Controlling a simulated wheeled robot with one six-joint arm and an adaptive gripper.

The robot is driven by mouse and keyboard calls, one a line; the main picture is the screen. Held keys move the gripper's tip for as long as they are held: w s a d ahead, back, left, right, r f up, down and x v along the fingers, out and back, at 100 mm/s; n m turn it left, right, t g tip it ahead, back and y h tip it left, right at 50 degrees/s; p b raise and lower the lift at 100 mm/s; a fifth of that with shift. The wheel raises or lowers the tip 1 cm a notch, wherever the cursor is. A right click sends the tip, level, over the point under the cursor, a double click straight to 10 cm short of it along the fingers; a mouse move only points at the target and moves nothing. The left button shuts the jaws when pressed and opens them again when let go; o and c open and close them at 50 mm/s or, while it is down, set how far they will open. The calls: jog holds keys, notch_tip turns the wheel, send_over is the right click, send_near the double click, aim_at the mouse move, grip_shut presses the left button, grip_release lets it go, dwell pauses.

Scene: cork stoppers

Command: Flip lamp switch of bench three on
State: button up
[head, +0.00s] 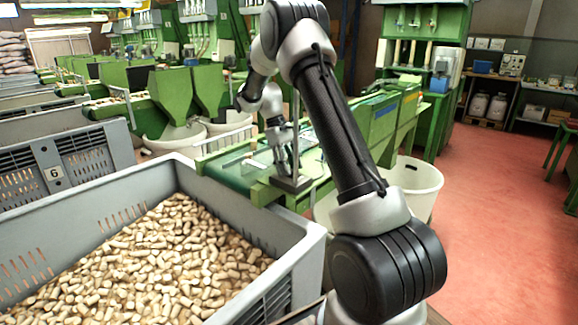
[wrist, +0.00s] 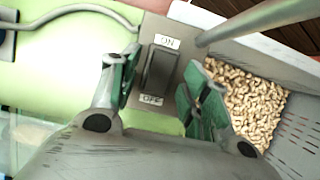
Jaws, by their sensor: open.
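The lamp switch (wrist: 159,70) is a dark rocker on a grey-brown plate, with an ON label (wrist: 167,41) above it and an OFF label (wrist: 151,99) below it in the wrist view. Which way the rocker is tipped I cannot tell. My gripper (wrist: 163,68) is open and empty, with one green-padded finger on each side of the switch. Contact with the rocker is not clear. In the head view my gripper (head: 281,158) points down over the near end of the green bench (head: 238,172). No bench number shows on it.
A grey crate (head: 308,238) full of cork stoppers (head: 160,262) stands close by the bench end. A grey post (wrist: 255,21) rises beside the switch plate. A white tub (head: 418,185) is right of the bench. The red floor (head: 490,220) at right is clear.

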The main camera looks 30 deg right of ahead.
jog(key=c, duration=1)
jog(key=shift+s+d+r+t+y, duration=0.1)
jog(key=shift+s+t+y, duration=0.1)
jog(key=shift+t, duration=0.4)
jog(key=shift+s+d+r+t+y, duration=0.1)
jog(key=shift+s+t+y, duration=0.1)
jog(key=shift+t, duration=0.4)
jog(key=shift+s+f+t+y, duration=0.15)
jog(key=shift+t+y, duration=0.25)
jog(key=shift+t, duration=0.6)
jog(key=o, duration=1)
